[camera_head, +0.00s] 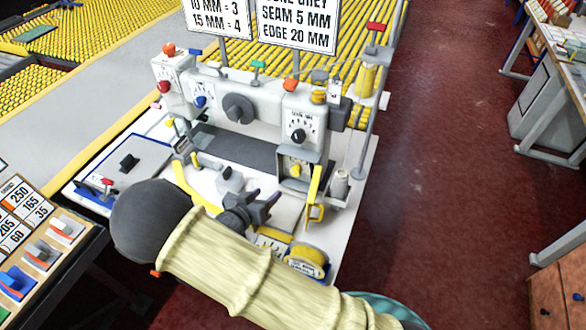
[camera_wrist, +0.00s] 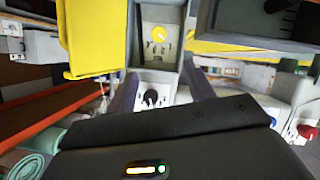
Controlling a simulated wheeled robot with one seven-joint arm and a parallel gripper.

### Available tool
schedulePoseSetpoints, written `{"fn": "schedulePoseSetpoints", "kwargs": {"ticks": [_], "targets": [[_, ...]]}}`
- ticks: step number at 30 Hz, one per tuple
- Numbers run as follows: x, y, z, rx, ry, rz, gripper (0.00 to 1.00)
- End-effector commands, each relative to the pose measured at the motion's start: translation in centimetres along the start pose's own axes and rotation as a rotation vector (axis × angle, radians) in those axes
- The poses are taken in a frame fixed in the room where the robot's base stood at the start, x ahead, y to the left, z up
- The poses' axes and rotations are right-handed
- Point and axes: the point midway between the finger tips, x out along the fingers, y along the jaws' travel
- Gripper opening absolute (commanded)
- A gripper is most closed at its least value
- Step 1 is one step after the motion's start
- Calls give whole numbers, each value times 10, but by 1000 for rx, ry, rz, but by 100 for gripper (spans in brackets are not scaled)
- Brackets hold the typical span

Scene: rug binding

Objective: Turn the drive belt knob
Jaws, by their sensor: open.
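A sewing machine (camera_head: 215,107) stands on a white table and carries several knobs. No readable label shows which is the drive belt knob. A black knob (camera_head: 298,135) sits on a white dial at the right end, with a small yellow knob (camera_head: 295,170) below it. In the wrist view, which looks upside down, the yellow knob (camera_wrist: 159,34) is above the black knob (camera_wrist: 151,97). A large dark knob (camera_head: 238,108) is at mid-body, with blue (camera_head: 200,101) and red (camera_head: 163,87) knobs left. My gripper (camera_head: 268,199) is open and empty, in front of and below the knobs.
A yellow guard (camera_head: 315,190) and a thread cone (camera_head: 339,184) stand right of my gripper. A yellow tape roll (camera_head: 308,261) lies close in front. A board with number cards and switches (camera_head: 40,240) is at left. Red floor (camera_head: 450,150) is free at right.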

Motion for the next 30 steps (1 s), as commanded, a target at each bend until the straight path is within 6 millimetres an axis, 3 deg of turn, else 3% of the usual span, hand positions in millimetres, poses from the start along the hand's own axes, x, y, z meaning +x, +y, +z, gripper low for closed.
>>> {"fn": "schedulePoseSetpoints", "kwargs": {"ticks": [11,30], "targets": [[14,1,0,-1,-1,3,53],[123,2,-1,-2,0,3,53]]}}
